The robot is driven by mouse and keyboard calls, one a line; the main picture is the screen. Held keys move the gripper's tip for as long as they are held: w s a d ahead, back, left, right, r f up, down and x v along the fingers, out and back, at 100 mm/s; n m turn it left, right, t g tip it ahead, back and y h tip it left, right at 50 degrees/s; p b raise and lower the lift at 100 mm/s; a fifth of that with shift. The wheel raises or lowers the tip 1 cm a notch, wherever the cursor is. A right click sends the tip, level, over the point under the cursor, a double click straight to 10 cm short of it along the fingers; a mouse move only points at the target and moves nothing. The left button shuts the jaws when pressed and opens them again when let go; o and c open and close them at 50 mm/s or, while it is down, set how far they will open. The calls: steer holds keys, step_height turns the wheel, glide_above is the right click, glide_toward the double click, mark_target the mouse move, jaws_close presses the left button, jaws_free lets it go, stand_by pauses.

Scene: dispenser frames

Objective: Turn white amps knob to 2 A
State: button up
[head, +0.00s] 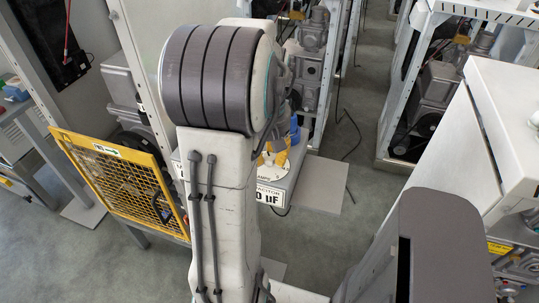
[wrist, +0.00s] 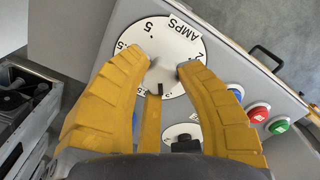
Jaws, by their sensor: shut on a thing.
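In the wrist view, my gripper (wrist: 166,62) has its yellow fingers closed around the white amps knob (wrist: 163,74) at the middle of a round white dial (wrist: 185,40). The dial is marked "AMPS", with a 5 and other numbers around its rim. The fingers hide much of the knob and part of the scale, so I cannot tell which number it points to. In the head view, my gripper (head: 273,157) is at the grey panel (head: 305,178), mostly hidden behind my arm.
A second white dial with a black knob (wrist: 185,145) lies below in the wrist view. Blue (wrist: 236,91), red (wrist: 257,113) and green (wrist: 278,127) buttons are at the right. A yellow mesh guard (head: 125,185) stands left of my arm. Grey floor is open in front.

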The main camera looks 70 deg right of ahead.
steer(key=n, duration=0.4)
steer(key=shift+a+f+n, duration=0.1)
steer(key=shift+f+n, duration=0.05)
steer(key=shift+n, duration=0.15)
steer(key=n, duration=1.1)
steer(key=shift+n, duration=2.2)
steer(key=o, duration=1.2)
steer(key=shift+r, duration=0.2)
